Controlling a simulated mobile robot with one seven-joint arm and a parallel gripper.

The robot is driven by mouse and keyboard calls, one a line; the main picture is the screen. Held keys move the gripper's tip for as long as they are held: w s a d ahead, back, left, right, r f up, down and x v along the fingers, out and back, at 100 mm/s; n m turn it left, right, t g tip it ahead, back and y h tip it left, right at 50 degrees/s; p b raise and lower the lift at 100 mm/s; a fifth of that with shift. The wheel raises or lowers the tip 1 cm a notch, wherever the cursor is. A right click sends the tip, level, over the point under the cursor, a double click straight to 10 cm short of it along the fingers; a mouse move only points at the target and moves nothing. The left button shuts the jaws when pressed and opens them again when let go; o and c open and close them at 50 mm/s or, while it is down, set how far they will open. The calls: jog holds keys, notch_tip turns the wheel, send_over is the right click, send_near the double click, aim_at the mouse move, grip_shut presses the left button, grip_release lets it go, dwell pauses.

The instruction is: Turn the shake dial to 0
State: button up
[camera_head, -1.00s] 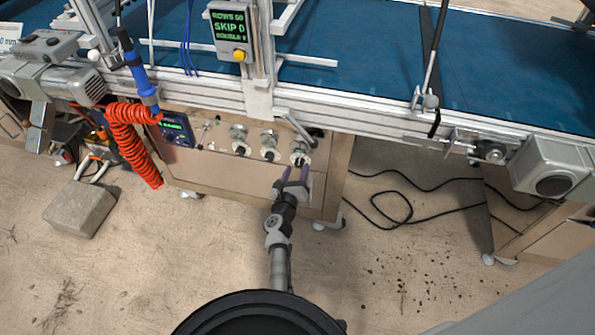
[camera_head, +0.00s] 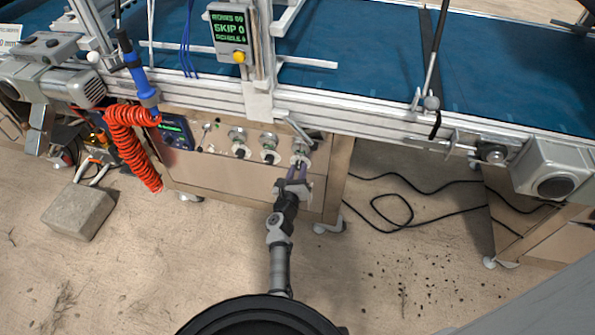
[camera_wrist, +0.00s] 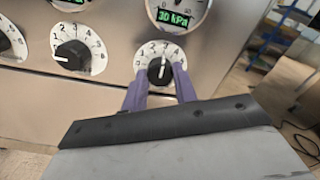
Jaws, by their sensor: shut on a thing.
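The rightmost dial (camera_head: 301,151) of a row of three on the machine's front panel has a white numbered face and a dark knob (camera_wrist: 156,70). In the wrist view, its knob points roughly up, near the middle numbers. My gripper (camera_head: 298,163) reaches it from below and in front. Its two purple fingers (camera_wrist: 162,83) are shut on the knob, one on each side, and hide the lower part of the dial. No name is legible on the dials, so I cannot tell from lettering which is the shake dial.
The middle dial (camera_wrist: 79,49) sits left of the held one, with its pointer to the left. A gauge (camera_wrist: 176,16) above reads 30 kPa. The conveyor's metal rail (camera_head: 350,113) runs above the panel. A red coiled hose (camera_head: 128,138) hangs at the left.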

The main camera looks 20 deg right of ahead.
jog(key=n+p, duration=0.1)
jog(key=n, duration=0.2)
jog(key=shift+n, duration=0.4)
jog(key=n+p, duration=0.2)
jog(key=n, duration=0.3)
jog(key=shift+n, duration=0.3)
jog(key=n+p, duration=0.1)
jog(key=n, duration=0.3)
jog(key=shift+p, duration=0.3)
jog(key=shift+n+p, duration=0.6)
jog(key=shift+n, duration=1.7)
jog(key=o, duration=1)
jog(key=shift+c, duration=0.2)
